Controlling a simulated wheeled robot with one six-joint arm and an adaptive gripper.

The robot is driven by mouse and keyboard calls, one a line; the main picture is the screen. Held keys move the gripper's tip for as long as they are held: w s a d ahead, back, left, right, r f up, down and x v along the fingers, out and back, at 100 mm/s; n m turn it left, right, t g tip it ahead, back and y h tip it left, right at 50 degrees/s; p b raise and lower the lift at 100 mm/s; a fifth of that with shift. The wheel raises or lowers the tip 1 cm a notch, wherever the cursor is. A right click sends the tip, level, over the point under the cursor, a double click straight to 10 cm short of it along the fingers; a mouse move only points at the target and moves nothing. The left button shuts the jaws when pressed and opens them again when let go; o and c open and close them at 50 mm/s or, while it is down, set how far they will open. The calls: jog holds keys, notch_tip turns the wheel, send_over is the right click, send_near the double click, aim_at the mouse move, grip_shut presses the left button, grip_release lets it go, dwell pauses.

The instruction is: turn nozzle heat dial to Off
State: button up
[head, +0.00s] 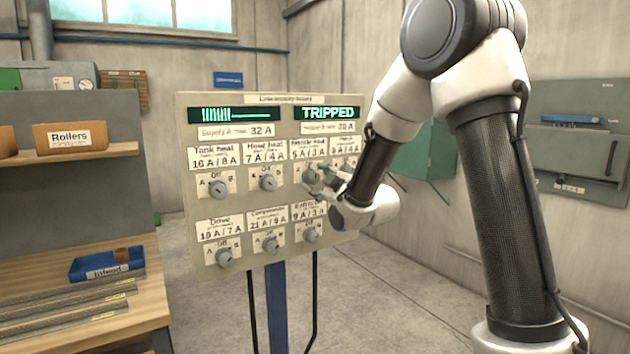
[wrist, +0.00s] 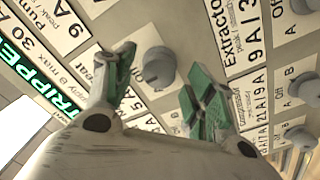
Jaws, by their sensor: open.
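The control panel (head: 184,150) stands upright ahead, with two rows of labelled dials. The nozzle heat dial (head: 309,176) is in the upper row, partly covered by my gripper (head: 325,180) in the head view. In the wrist view a round grey dial (wrist: 158,66), which looks like the nozzle heat one, sits between the open fingers of my gripper (wrist: 160,80). Its label lies partly behind the fingers. I see gaps between dial and fingers, but cannot tell how far the fingertips reach around it. The dial's setting is not readable.
The hose heat dial (head: 268,183) is left of the nozzle one, and the extractor dial (head: 311,236) is below. The pump dial is mostly hidden by my arm. The right display (head: 328,113) reads TRIPPED. A workbench (head: 150,290) stands left; floor is clear between.

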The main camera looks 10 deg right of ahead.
jog(key=v, duration=0.5)
jog(key=s+d+f+m+g+h, duration=0.1)
jog(key=s+f+m+g, duration=0.15)
jog(key=f, duration=0.35)
jog(key=s+d+f+m+g+h, duration=0.2)
jog(key=f+g, duration=0.2)
jog(key=f, duration=0.3)
jog(key=s+d+f+m+g+h, duration=0.1)
jog(key=s+d+f+m+g, duration=0.2)
jog(key=s, duration=0.5)
jog(key=s+d+r+m+g, duration=0.1)
jog(key=s+r, duration=0.3)
jog(key=s, duration=0.4)
jog(key=s+d+r+m+g+h, duration=0.1)
jog(key=s+d+r+m, duration=0.1)
jog(key=s, duration=0.6)
jog(key=s+d+r+m+g, duration=0.1)
jog(key=s+d+r+m, duration=0.1)
jog(key=s+r, duration=0.4)
jog(key=s+d, duration=0.1)
jog(key=s, duration=0.2)
jog(key=shift+d+r, duration=0.3)
jog(key=shift+d, duration=0.1)
